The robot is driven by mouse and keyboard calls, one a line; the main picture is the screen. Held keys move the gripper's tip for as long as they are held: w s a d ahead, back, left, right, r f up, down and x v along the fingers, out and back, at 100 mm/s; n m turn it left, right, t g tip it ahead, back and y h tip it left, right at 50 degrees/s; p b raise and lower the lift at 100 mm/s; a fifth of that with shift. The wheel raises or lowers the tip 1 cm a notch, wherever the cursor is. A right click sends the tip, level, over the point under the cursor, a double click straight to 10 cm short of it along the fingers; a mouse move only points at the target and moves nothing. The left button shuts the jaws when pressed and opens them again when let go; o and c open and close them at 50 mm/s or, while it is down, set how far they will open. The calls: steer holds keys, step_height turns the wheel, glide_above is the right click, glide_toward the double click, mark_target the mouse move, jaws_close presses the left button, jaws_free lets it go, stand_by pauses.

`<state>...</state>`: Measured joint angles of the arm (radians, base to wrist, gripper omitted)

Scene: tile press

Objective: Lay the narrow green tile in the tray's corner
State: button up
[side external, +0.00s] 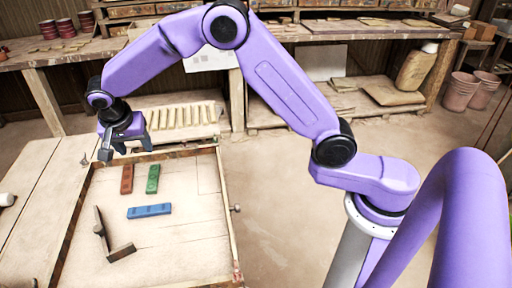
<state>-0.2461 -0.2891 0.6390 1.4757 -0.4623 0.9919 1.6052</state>
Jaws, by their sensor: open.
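The narrow green tile (152,179) lies flat in the upper middle of the wood-rimmed tray (227,215). A red tile (127,179) lies just left of it, roughly parallel and apart from it. A blue tile (150,211) lies crosswise below them. My gripper (125,148) is open, with nothing seen between its fingers. It hangs over the tray's far left end, above and beyond the red and green tiles. The tray's far left corner is partly hidden by my gripper. Faint lines mark the sandy floor near the far right corner.
A dark L-shaped piece (121,252) lies in the tray's near left part. A knob (236,208) sticks out from the right rim. The tray floor right of the tiles and near the front is clear. Several pale strips (180,116) stand in a row behind the tray.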

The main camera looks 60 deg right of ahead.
steer(key=s+d+r+n+y, duration=0.1)
steer(key=s+d+n, duration=0.2)
steer(key=s, duration=0.6)
steer(key=s+d+r+n+g+y, duration=0.1)
steer(key=s+d+r+n, duration=0.1)
steer(key=s+n, duration=0.6)
steer(key=s+d+r+n+y, duration=0.1)
steer(key=s+d+n, duration=0.2)
steer(key=s, duration=0.9)
steer(key=shift+d+r+n+g, duration=0.3)
steer(key=shift+n+g, duration=0.1)
steer(key=shift+n, duration=0.8)
steer(key=shift+o, duration=0.5)
steer(key=s+d+f+n+g, duration=0.1)
steer(key=s+d+n, duration=0.4)
steer(key=s, duration=0.5)
steer(key=shift+s+d+f+n+y, duration=0.2)
steer(key=shift+s+d+n+y, duration=0.1)
steer(key=shift+d, duration=0.3)
